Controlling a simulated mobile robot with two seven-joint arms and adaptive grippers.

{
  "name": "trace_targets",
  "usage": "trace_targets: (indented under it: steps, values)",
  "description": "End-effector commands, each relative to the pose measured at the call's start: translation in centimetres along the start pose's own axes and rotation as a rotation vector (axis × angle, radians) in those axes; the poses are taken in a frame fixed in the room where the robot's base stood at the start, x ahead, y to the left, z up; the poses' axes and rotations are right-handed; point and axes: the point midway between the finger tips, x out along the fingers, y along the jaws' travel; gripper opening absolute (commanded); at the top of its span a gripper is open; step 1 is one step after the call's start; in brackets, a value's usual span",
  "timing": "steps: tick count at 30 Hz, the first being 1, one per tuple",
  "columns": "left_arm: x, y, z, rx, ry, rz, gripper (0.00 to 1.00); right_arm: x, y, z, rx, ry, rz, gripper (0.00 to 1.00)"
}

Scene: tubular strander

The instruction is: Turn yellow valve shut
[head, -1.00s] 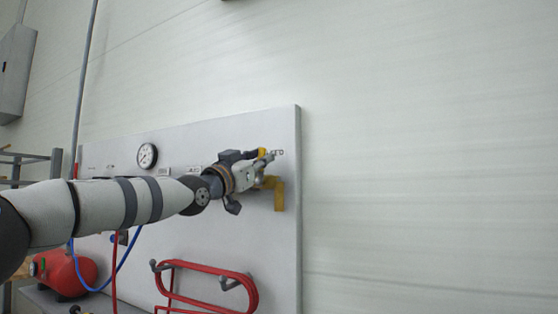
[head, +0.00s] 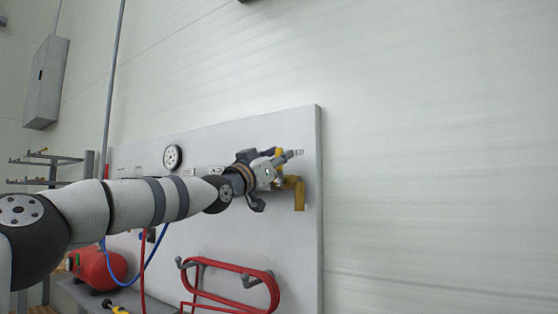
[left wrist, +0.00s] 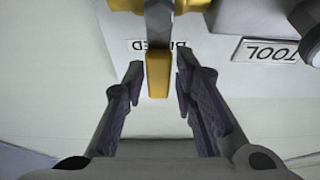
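The yellow valve (head: 299,193) is on the right part of a pale wall panel, partly hidden by my left gripper (head: 285,166). In the left wrist view, the valve's lever (left wrist: 158,74) has a grey upper part and a yellow end. My left gripper also shows in the left wrist view (left wrist: 160,82), its two dark fingers apart, one on each side of the yellow end. Gaps show between fingers and lever. The right gripper is not in view.
The panel (head: 230,235) carries a gauge (head: 172,157) and a coiled red hose (head: 235,284) below. A red tank (head: 98,268) stands lower left. A partly hidden label (left wrist: 150,45) and a TOOL label (left wrist: 268,51) are near the valve. Bare wall lies to the right.

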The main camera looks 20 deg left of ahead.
Motion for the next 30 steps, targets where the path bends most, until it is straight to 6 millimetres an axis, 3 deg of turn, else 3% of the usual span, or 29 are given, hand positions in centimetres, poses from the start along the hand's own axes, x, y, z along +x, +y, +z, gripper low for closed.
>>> trace_targets:
  steps: [9, 13, 24, 30]
  values:
    - [-0.1, 0.1, 0.3, 0.002, -0.006, 0.002, 0.36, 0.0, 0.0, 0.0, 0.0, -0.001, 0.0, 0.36]
    - [-1.1, 0.1, 0.1, 0.002, -0.004, 0.006, 0.36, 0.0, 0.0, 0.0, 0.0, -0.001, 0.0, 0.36]
    - [-9.3, 0.0, 0.1, -0.003, -0.003, 0.0, 0.36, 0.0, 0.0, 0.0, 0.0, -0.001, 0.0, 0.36]
    - [-11.8, -0.1, 0.2, -0.003, -0.005, -0.001, 0.36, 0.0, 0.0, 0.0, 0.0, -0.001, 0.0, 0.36]
